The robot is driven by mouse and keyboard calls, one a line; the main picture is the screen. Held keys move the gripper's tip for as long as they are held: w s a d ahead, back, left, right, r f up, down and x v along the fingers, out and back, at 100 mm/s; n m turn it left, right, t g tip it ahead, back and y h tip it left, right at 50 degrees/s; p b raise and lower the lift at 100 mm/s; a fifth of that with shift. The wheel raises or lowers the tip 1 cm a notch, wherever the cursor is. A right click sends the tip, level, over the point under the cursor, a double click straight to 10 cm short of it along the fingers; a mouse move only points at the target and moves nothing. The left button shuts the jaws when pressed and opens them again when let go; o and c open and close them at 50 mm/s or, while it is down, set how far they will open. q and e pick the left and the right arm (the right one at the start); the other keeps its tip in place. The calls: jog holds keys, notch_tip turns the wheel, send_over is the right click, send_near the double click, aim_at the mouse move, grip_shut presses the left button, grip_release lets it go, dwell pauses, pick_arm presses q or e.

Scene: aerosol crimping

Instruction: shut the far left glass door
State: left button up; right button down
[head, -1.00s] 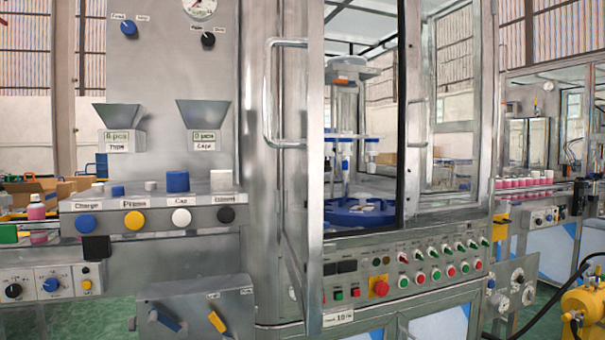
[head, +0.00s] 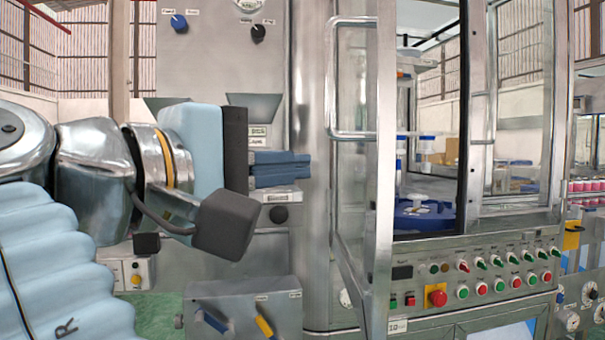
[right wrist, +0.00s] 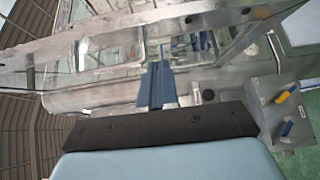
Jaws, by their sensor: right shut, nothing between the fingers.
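The far left glass door (head: 380,200) stands open in the head view, swung out from the machine so that I see it at a steep angle. It has a metal frame, a clear pane and a bar handle (head: 333,85) on its left face. My right gripper (head: 304,169) is left of the door, with its blue fingers shut and pointing right towards it. The fingers look apart from door and handle. In the right wrist view the shut fingers (right wrist: 157,72) point at metal framing and glass; I cannot tell which part is the door. My left gripper is out of view.
A control panel (head: 480,275) with several knobs and a red button lies below the opening. A blue round table (head: 425,214) is inside. A grey box with levers (head: 245,310) sits below my right arm. A steel panel with hoppers (head: 255,108) stands behind the gripper.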

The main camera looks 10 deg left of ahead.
aim_at(374, 164)
jog(key=w+d, duration=0.1)
jog(key=d, duration=0.1)
jog(key=w+d+b, duration=0.1)
jog(key=w+d, duration=0.2)
jog(key=shift+d+f+b, duration=0.1)
jog(key=shift+d+b, duration=0.25)
jog(key=shift+w+d, duration=0.1)
jog(key=shift+d, duration=0.35)
jog(key=shift+d, duration=0.1)
